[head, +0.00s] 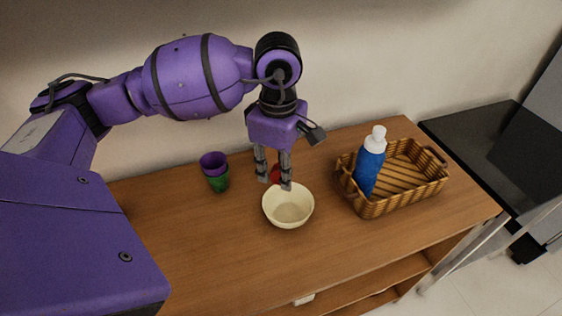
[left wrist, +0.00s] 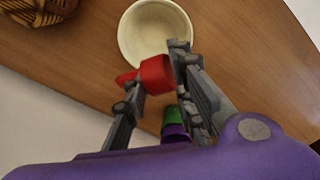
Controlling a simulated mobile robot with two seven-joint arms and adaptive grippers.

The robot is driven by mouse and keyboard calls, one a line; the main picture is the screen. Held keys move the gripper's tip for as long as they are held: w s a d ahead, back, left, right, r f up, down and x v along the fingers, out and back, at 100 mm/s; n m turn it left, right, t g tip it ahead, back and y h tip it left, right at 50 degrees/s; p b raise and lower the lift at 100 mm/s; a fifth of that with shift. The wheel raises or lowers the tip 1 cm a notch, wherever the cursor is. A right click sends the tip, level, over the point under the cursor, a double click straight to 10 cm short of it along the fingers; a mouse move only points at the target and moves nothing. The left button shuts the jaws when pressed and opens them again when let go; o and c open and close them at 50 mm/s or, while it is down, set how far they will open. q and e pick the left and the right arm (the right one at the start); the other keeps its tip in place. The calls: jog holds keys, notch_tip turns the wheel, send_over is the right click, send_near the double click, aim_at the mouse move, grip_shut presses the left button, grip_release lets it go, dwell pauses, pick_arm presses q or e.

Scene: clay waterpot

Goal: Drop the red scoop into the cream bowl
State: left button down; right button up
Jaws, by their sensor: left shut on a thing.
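The cream bowl (head: 288,208) stands on the wooden table, open side up, and looks empty. My left gripper (head: 273,184) points down just behind the bowl's far rim in the head view. It is shut on the red scoop (left wrist: 155,75), which shows between the fingers in the left wrist view. In the head view the red scoop (head: 276,174) is mostly hidden by the fingers. In the left wrist view the scoop is beside the near rim of the cream bowl (left wrist: 150,38); its exact height above the table is hard to tell. My right gripper is not in view.
A purple and green cup (head: 216,172) stands left of the bowl. A wicker basket (head: 405,192) with a blue white-capped bottle (head: 369,163) is to the right. The wooden table (head: 190,250) is clear at front left. A dark counter (head: 495,150) adjoins at the right.

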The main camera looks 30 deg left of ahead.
aim_at(279, 167)
pick_arm(q)
notch_tip(279, 167, down, 4)
jog(key=shift+r+b, duration=0.25)
jog(key=shift+b, duration=0.3)
jog(key=c, duration=1.4)
grip_release()
notch_tip(279, 167, up, 12)
jog(key=shift+r, duration=0.1)
